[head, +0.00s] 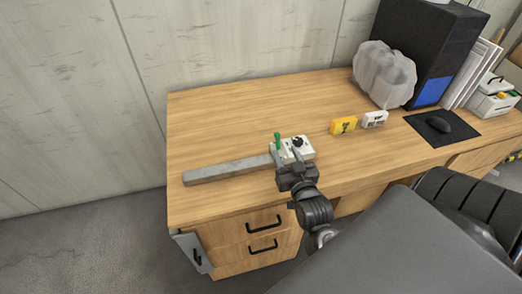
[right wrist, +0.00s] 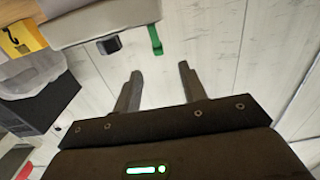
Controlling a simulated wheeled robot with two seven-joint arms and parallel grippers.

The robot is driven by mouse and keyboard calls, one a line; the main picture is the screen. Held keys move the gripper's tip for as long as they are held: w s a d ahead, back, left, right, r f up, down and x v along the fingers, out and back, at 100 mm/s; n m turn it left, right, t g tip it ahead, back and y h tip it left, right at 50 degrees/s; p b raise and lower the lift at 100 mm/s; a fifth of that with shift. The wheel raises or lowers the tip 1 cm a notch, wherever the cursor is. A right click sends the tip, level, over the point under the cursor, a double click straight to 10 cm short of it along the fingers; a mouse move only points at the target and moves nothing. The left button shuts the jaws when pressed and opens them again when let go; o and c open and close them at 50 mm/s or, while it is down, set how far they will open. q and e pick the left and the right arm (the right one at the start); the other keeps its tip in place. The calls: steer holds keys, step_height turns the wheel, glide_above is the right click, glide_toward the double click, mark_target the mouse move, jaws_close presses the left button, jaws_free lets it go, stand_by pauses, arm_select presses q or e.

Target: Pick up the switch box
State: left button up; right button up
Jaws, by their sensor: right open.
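The switch box (head: 308,149) is a small white box with a black knob and a green lever, standing on the wooden desk (head: 225,115) near its front edge. In the right wrist view its pale body (right wrist: 100,18) is at the top, with the black knob and the green lever projecting from it. My right gripper (head: 285,154) is at the near side of the box and covers part of it in the head view. Its two fingers (right wrist: 159,72) are apart with nothing between them, short of the knob and lever. My left gripper is not in view.
A long grey bar (head: 222,172) lies left of the box. A yellow block (head: 343,125) and a small white block (head: 375,119) stand to the right. The back left desk is clear.

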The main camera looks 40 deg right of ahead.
mark_target(278, 137)
steer(key=x, duration=0.4)
steer(key=shift+w+d+p, duration=0.15)
steer(key=shift+d+p, duration=0.1)
steer(key=shift+p, duration=0.1)
steer(key=shift+w+d, duration=0.1)
steer(key=shift+w, duration=0.25)
steer(key=shift+w+d+r, duration=0.1)
steer(key=shift+w, duration=0.2)
steer(key=p+x, duration=0.1)
steer(key=x, duration=0.3)
steer(key=shift+w+d, duration=0.15)
steer(key=shift+w, duration=0.15)
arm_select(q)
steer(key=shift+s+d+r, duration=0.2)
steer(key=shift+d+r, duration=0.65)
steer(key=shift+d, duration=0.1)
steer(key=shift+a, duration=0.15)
arm_select(e)
jaws_close()
